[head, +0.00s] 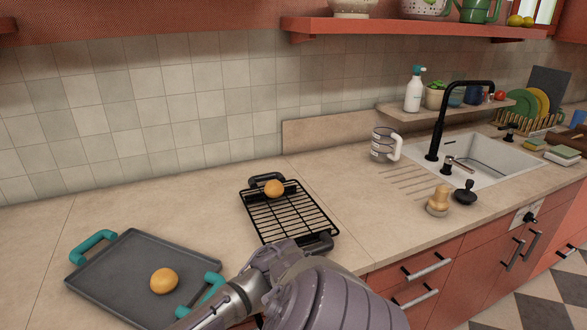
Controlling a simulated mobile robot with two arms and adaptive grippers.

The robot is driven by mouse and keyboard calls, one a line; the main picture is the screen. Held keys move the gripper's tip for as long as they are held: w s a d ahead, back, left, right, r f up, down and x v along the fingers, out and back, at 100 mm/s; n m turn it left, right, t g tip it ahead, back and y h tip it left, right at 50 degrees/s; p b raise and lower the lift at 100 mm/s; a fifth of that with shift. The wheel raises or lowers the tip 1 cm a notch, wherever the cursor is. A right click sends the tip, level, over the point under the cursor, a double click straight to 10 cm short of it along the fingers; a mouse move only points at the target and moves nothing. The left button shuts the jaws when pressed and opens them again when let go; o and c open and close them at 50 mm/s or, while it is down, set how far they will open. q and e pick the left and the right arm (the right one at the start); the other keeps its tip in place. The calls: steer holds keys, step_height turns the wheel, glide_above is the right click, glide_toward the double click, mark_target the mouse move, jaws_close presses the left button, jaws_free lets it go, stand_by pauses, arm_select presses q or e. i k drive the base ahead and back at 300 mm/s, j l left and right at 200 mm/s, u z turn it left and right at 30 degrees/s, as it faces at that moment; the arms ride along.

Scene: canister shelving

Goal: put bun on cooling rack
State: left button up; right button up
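One round golden bun (164,281) lies on the dark grey baking tray (112,262), which has teal handles, at the lower left. A second golden bun (274,188) sits at the far end of the black wire cooling rack (290,219), near its back handle. The rack lies on the counter to the right of the tray. One of my arms crosses the bottom middle and points to the lower left, covering part of the tray's near right side. Its gripper is outside the picture, and no other gripper shows.
The beige counter (120,214) is clear behind the tray. A glass measuring jug (383,146), wooden brush (439,202) and black stopper (465,192) stand right of the rack, near the sink (490,160). A red shelf (400,28) hangs above.

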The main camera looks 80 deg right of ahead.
mark_target(297, 229)
steer(key=k+l+u, duration=0.2)
steer(key=k+l, duration=1.5)
steer(key=k, duration=0.05)
